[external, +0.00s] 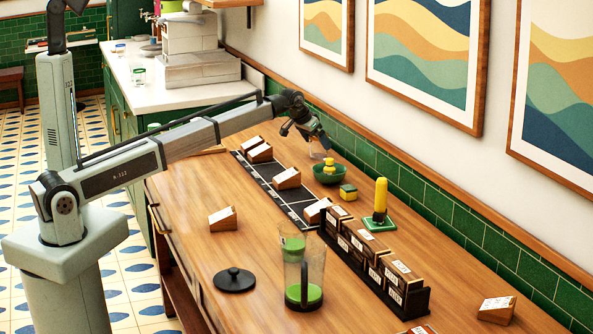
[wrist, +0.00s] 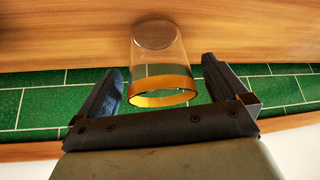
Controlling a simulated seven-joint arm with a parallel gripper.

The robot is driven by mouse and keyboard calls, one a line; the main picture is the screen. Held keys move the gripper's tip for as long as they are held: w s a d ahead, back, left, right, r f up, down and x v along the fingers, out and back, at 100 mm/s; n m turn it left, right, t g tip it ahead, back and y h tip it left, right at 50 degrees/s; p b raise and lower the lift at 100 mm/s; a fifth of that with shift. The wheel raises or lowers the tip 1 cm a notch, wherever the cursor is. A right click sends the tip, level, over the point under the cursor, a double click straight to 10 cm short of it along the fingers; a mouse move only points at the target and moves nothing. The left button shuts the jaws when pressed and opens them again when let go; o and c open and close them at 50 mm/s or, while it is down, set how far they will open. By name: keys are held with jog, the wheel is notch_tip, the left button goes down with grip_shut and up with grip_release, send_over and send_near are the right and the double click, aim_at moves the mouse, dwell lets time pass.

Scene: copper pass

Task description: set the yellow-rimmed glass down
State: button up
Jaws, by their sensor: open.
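The yellow-rimmed glass (wrist: 158,65) is clear with a yellow band at its mouth. In the wrist view its base meets the wooden counter and its rim faces my camera. My gripper (wrist: 164,68) is open, with one dark finger on each side of the glass and a visible gap on both sides. In the external view my gripper (external: 306,138) is at the far part of the counter by the tiled wall, and the glass (external: 317,154) shows only faintly just below it.
A green bowl (external: 330,174) with yellow things in it stands just in front of the glass, beside a sponge (external: 348,192). A dark gridded mat (external: 285,198) with wooden blocks lies to the left. A blender jug (external: 304,275) and black lid (external: 234,280) are nearer.

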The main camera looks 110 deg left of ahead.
jog(key=v, duration=1)
jog(key=shift+w, duration=0.1)
